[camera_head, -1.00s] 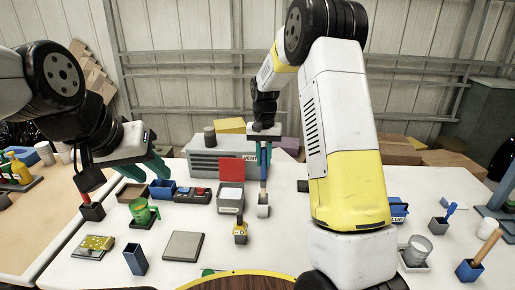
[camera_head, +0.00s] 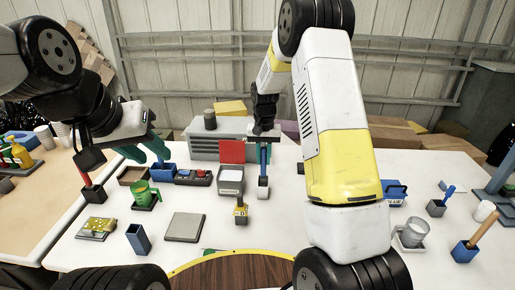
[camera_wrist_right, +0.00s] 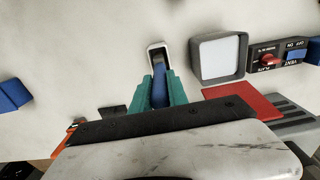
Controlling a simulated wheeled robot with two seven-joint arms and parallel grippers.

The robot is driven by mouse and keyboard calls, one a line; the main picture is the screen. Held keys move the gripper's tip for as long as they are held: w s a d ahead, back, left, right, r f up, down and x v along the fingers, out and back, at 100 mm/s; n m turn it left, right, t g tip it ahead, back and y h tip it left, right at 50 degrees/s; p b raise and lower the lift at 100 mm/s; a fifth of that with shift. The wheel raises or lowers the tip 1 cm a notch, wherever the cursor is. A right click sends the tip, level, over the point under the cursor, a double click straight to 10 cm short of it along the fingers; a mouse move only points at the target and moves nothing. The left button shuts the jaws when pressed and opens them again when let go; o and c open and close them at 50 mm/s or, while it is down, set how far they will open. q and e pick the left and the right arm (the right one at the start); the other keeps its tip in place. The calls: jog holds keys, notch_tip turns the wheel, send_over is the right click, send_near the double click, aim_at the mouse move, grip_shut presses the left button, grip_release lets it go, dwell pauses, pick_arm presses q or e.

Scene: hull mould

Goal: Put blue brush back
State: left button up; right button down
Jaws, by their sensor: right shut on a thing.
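The blue brush (camera_head: 263,155) is upright in my right gripper (camera_head: 264,143). In the right wrist view its blue handle (camera_wrist_right: 159,92) is between the two teal fingers (camera_wrist_right: 158,97), which are shut on it.
A grey tray (camera_head: 230,193) and a red square (camera_head: 232,151) lie left of the cup. A yellow-handled brush (camera_head: 241,208) stands in front. A grey box (camera_head: 205,147) stands behind.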

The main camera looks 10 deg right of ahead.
dwell(0.5)
jog(key=shift+f, duration=0.6)
jog(key=c, duration=1.2)
grip_release()
